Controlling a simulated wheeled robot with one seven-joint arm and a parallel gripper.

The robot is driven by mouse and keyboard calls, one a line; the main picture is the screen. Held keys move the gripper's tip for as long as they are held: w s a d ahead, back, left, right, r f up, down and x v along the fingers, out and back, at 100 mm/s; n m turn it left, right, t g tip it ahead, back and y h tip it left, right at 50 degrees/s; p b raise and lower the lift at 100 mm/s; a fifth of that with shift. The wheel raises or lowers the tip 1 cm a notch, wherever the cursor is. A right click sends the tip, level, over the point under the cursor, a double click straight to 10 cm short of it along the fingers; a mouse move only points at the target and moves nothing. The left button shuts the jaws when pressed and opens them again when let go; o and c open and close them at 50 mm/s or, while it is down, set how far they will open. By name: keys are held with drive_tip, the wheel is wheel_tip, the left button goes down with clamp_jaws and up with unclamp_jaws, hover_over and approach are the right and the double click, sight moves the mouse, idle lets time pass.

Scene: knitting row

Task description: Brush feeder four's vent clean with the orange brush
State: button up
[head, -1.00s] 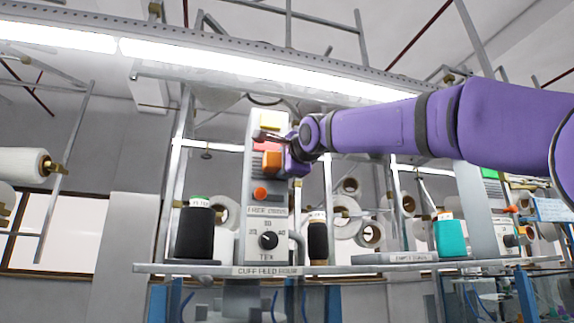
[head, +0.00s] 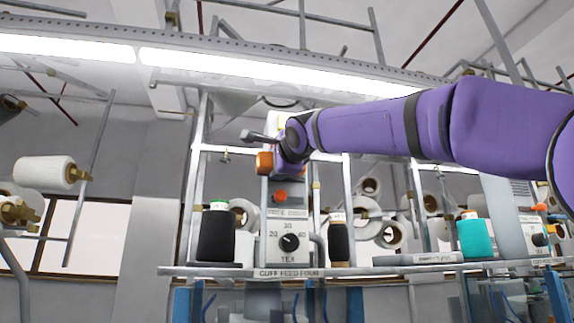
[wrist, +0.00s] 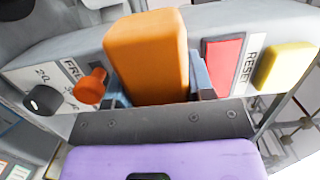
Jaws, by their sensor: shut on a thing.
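My gripper (head: 270,158) is shut on an orange block, the orange brush (wrist: 147,55); its orange end also shows in the head view (head: 265,161). The grey fingers lie on either side of it in the wrist view. No bristles show. The brush is in front of the upper part of a grey feeder panel (head: 288,222), whose shelf label appears to read "CUFF FEED FOUR" (head: 287,273). I cannot tell whether the brush touches the panel. I cannot make out this panel's vent; my gripper and the brush cover part of the panel.
The panel has an orange knob (wrist: 92,86), a black dial (wrist: 42,100), a red pad (wrist: 223,65) and a yellow button (wrist: 287,65) close to the brush. A teal cone (head: 474,236) and another panel (head: 505,210) are right.

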drive_tip(key=shift+s+a+f, duration=0.1)
drive_tip(key=shift+a, duration=0.5)
drive_tip(key=shift+s+d, duration=0.1)
drive_tip(key=shift+s, duration=0.4)
drive_tip(key=a+v, duration=0.1)
drive_tip(key=v, duration=0.7)
drive_tip(key=shift+s, duration=0.2)
